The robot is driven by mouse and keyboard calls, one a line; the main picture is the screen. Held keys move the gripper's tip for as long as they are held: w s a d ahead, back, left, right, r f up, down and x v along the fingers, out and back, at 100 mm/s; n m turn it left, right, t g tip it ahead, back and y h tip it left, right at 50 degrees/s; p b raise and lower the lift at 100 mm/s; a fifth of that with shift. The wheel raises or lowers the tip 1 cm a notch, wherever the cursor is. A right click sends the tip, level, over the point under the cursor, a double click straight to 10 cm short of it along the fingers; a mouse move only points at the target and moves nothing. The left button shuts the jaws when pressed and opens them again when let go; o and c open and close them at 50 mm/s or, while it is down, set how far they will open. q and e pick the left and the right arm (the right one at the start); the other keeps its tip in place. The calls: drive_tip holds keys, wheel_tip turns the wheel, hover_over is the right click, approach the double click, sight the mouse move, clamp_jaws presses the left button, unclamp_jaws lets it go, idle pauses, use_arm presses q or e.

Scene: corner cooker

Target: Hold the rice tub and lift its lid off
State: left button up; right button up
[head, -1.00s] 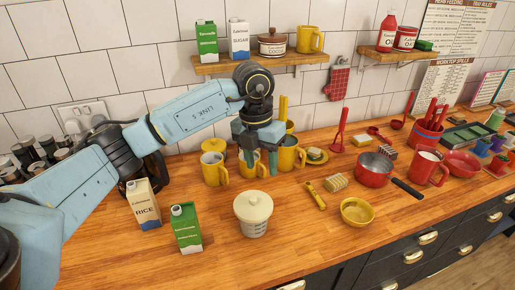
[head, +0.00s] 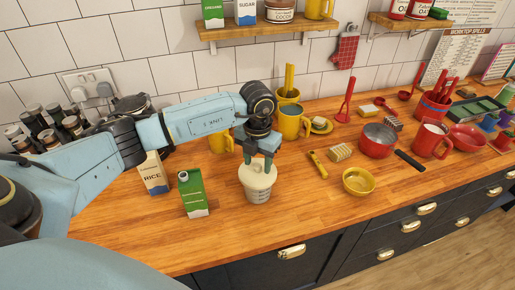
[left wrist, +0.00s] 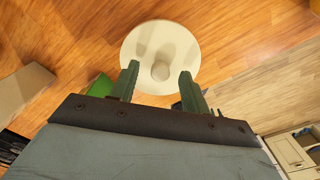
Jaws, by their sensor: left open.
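The tub (head: 258,195) stands upright on the wooden worktop, with a cream round lid (head: 247,179) on it. My left gripper (head: 259,166) is over the lid, pointing down, with open fingers. In the left wrist view the fingers of the left gripper (left wrist: 159,70) are on either side of the knob, with gaps between. I cannot tell how far above the lid the fingertips are. My right gripper is not in view.
A green carton (head: 193,194) stands close left of the tub, and a RICE carton (head: 154,174) behind it. A yellow bowl (head: 358,182) and a yellow peeler-like tool (head: 318,164) lie to the right. The worktop's front edge is near.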

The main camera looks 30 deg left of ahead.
use_arm(q)
drive_tip(key=shift+f, duration=0.3)
clamp_jaws()
drive_tip(key=shift+c, duration=0.2)
unclamp_jaws()
